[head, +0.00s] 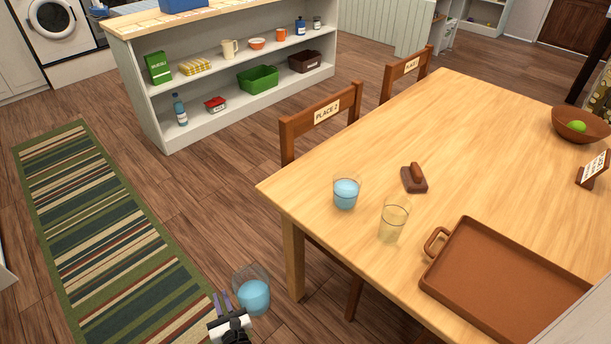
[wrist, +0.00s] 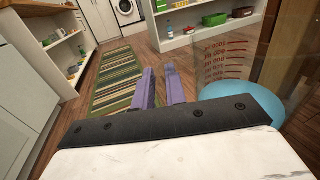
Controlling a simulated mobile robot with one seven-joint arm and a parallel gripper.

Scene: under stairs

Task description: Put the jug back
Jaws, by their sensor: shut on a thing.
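A clear jug (head: 254,296) with blue liquid in its lower part is beside the table's near left corner, off the tabletop. It stands upright, and red measuring marks show on its wall in the wrist view (wrist: 232,60). My gripper (head: 221,301) is at the jug's left side, its purple fingers (wrist: 161,86) close together and shut on the jug. The exact part held, perhaps a clear handle, is hard to make out. On the wooden table (head: 470,135) are a glass of blue liquid (head: 346,194) and an empty-looking glass (head: 393,223).
A brown tray (head: 505,272), a small brown block with a grip (head: 414,179), a bowl (head: 578,126) and a card (head: 594,169) are on the table. Chairs (head: 320,112) line its far left side. A stocked white shelf (head: 215,85) stands behind. A striped rug (head: 95,220) lies left.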

